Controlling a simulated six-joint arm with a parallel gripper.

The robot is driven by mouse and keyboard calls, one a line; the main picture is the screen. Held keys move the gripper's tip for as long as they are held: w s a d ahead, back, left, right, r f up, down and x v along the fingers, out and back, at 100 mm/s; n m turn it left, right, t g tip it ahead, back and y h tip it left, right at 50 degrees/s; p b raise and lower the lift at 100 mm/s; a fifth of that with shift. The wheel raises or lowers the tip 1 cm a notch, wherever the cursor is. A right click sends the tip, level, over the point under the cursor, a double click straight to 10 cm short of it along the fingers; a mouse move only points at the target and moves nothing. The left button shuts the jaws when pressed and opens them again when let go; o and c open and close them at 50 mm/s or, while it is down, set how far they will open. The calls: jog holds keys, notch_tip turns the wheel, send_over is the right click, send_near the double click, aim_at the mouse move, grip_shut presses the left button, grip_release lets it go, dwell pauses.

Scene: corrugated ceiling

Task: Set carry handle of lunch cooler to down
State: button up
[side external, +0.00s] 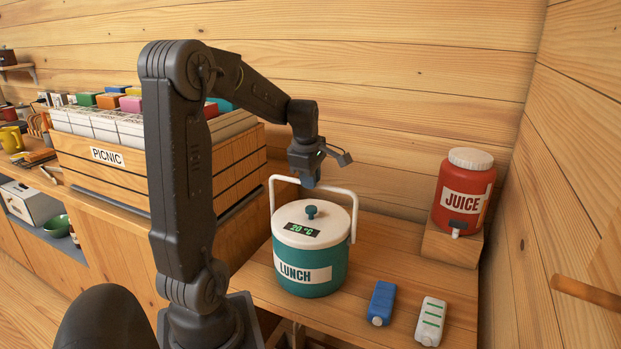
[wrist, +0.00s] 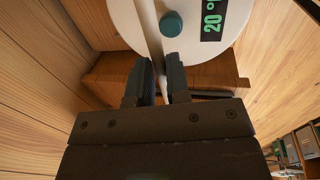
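My gripper (side external: 308,184) points down at the handle's top bar. In the wrist view, the handle (wrist: 149,32) runs between the two fingers of my gripper (wrist: 159,68). The fingers look parted, with a small gap beside the bar; contact is hard to judge. The lid (wrist: 231,38) and knob (wrist: 171,24) show beyond the fingertips.
A red juice dispenser (side external: 463,196) stands on a wooden block (side external: 450,246) to the right. A blue pack (side external: 382,301) and a white pack (side external: 431,321) lie in front of it. The wooden picnic crate (side external: 105,178) is at left. Plank walls close the back and right.

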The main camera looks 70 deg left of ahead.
grip_shut()
jog(key=shift+s+d, duration=0.1)
jog(key=shift+t+y, duration=0.5)
jog(key=s+d+f, duration=0.1)
jog(key=s+d, duration=0.1)
jog(key=s+d+f, duration=0.1)
jog(key=s+d, duration=0.1)
jog(key=s+d+f, duration=0.1)
jog(key=s+d, duration=0.1)
jog(key=d, duration=0.1)
jog(key=shift+s+f, duration=0.35)
jog(key=shift+s, duration=0.05)
jog(key=shift+s+d+f, duration=0.55)
jog(key=shift+s+f, duration=0.05)
jog(key=shift+f, duration=0.2)
jog(key=shift+o, duration=2.4)
grip_release()
